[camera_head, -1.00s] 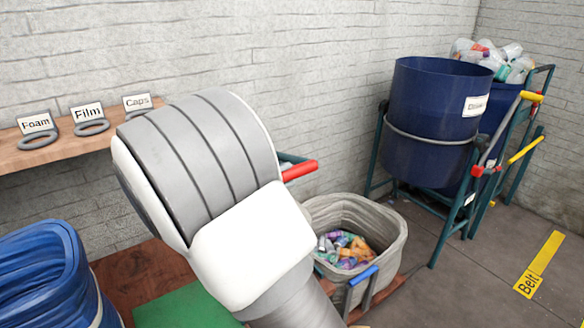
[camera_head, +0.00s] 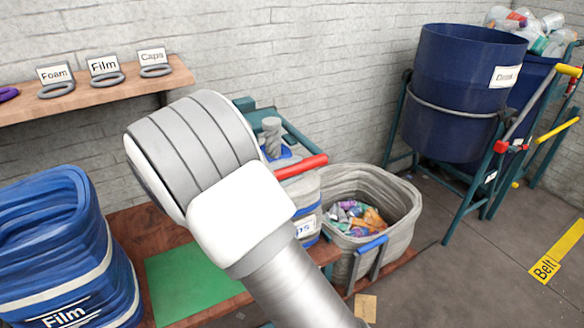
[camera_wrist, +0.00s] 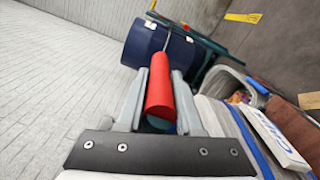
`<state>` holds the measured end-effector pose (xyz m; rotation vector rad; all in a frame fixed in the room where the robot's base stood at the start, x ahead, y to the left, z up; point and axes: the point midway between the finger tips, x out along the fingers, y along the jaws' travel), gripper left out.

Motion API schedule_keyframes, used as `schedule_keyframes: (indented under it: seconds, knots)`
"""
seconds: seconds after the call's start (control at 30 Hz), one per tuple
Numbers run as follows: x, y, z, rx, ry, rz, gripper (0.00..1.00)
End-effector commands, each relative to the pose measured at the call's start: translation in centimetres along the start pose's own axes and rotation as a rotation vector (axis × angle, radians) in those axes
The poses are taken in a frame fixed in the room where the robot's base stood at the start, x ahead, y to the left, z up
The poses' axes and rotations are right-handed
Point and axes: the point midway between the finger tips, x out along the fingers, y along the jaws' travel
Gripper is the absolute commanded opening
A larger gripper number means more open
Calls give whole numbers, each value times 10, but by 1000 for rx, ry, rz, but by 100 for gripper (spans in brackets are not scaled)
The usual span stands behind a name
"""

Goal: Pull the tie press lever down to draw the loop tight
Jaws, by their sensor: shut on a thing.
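The tie press (camera_head: 245,104) is a teal frame behind my arm in the head view, with a bag's grey twisted neck (camera_head: 272,136) standing up in it. Its red lever handle (camera_head: 302,167) sticks out to the right of my wrist. In the wrist view the red handle (camera_wrist: 160,88) lies lengthwise between the fingers of my gripper (camera_wrist: 160,82), which is shut on it. My wrist hides much of the press and the lever's arm in the head view. The bag below bears a partly hidden label (camera_head: 306,228), seen as "Caps" in the wrist view (camera_wrist: 277,137).
An open grey bag of colourful caps (camera_head: 398,214) stands right of the press. A blue Film bag (camera_head: 60,245) and a green mat (camera_head: 190,280) are at left. A shelf (camera_head: 100,97) holds labelled rings. A blue drum (camera_head: 465,75) stands at back right.

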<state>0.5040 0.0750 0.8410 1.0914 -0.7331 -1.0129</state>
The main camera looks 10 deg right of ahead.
Motion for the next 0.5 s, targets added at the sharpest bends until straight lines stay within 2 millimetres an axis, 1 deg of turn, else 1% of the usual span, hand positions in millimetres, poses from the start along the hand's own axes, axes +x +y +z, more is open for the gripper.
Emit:
schedule_keyframes:
  seconds: [0.03, 0.37, 0.4, 0.47, 0.5]
  knots:
    - [-1, -7, -2, -10, 4, -4, 0]
    - [-1, -10, -2, -16, 5, -8, 0]
    - [-1, -11, -2, -16, 6, -8, 39]
    - [-1, -11, -2, -16, 6, -8, 49]
    - [-1, -10, -2, -15, 5, -8, 57]
